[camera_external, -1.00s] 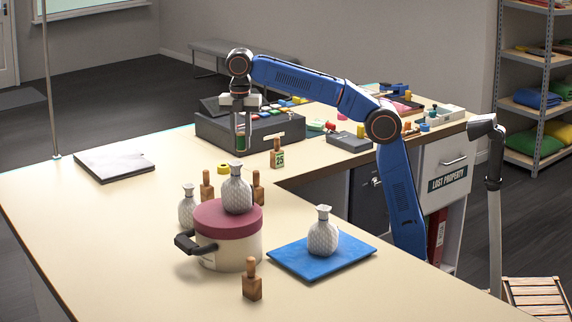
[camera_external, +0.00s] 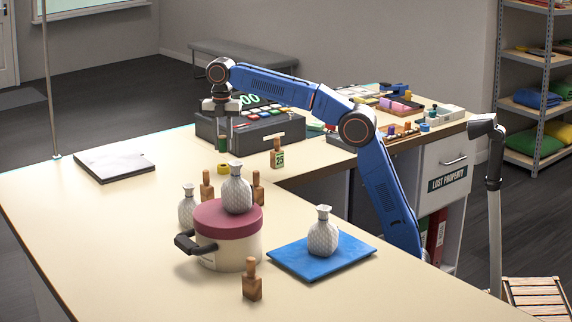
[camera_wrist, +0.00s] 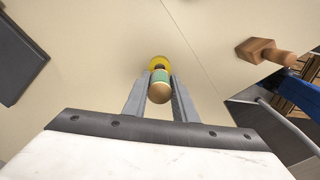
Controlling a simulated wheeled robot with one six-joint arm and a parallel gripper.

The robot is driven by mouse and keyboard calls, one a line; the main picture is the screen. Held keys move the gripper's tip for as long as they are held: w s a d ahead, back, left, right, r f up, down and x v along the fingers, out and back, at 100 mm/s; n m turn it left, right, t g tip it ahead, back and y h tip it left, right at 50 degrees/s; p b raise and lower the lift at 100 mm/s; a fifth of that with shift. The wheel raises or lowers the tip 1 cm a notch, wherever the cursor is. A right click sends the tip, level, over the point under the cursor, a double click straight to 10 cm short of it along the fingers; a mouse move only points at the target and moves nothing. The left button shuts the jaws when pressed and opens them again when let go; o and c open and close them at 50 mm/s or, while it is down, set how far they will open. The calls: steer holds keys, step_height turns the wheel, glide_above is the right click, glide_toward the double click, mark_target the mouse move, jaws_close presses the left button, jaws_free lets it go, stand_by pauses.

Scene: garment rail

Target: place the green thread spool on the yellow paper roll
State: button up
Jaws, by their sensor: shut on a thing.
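The green thread spool (camera_external: 222,143) is held upright between the fingertips of my gripper (camera_external: 221,139). In the wrist view the spool (camera_wrist: 160,80) shows a wooden end and a green band between the two fingers (camera_wrist: 160,92).
A dark cash register (camera_external: 262,130) stands behind the gripper. Wooden stamps (camera_external: 207,186), a pot (camera_external: 228,250) with a maroon lid, and patterned vases (camera_external: 323,232) stand nearer. A blue mat (camera_external: 290,258) lies to the right. The counter left of the roll is clear.

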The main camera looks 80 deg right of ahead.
mark_target(222, 136)
steer(key=shift+f, duration=2.35)
steer(key=shift+f, duration=0.1)
steer(key=o, duration=1)
step_height(222, 136, up, 11)
steer(key=shift+f, duration=0.1)
steer(key=shift+r, duration=0.65)
